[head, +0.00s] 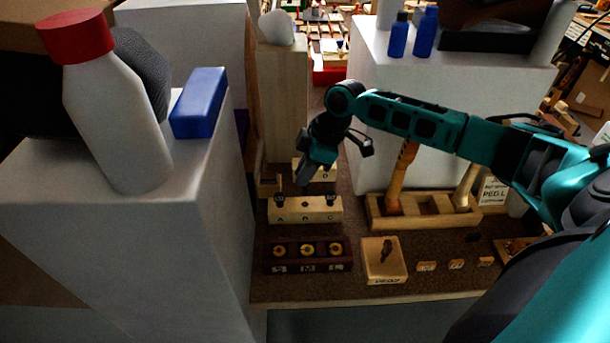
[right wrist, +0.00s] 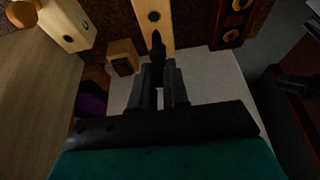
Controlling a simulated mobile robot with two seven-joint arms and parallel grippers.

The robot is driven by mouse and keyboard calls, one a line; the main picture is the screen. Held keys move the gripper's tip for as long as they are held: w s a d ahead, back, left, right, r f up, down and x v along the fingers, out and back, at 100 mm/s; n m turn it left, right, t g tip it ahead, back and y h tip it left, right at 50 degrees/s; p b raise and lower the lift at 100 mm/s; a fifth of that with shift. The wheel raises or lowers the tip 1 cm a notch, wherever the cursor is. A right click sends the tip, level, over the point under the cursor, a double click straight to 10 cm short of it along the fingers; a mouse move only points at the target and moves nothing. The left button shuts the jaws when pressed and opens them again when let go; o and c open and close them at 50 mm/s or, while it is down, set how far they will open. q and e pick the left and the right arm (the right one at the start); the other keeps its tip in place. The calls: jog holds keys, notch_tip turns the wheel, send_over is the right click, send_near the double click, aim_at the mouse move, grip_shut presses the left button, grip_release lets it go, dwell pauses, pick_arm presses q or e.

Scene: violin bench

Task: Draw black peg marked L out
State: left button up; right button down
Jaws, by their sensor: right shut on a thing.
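My right gripper (head: 303,178) hangs over the pale wooden peg block (head: 306,211), between two black pegs standing there, a left one (head: 278,201) and a right one (head: 331,199). In the right wrist view the gripper (right wrist: 161,82) is shut on a slim black peg (right wrist: 157,48) that points toward the pale block (right wrist: 165,33). A dark hole shows in that block just past the peg's end. I cannot read a letter on the held peg, nor tell whether its end touches the block. My left gripper is not in view.
A dark holder (head: 307,266) with three brass rings stands in front, beside a square wooden block (head: 383,266). Behind are a second pale block (head: 326,175) and a small wooden block (head: 270,185). A wooden rack (head: 425,222) stands right; a white pedestal (head: 120,250) bounds the left.

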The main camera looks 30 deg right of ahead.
jog(key=shift+r, duration=2.65)
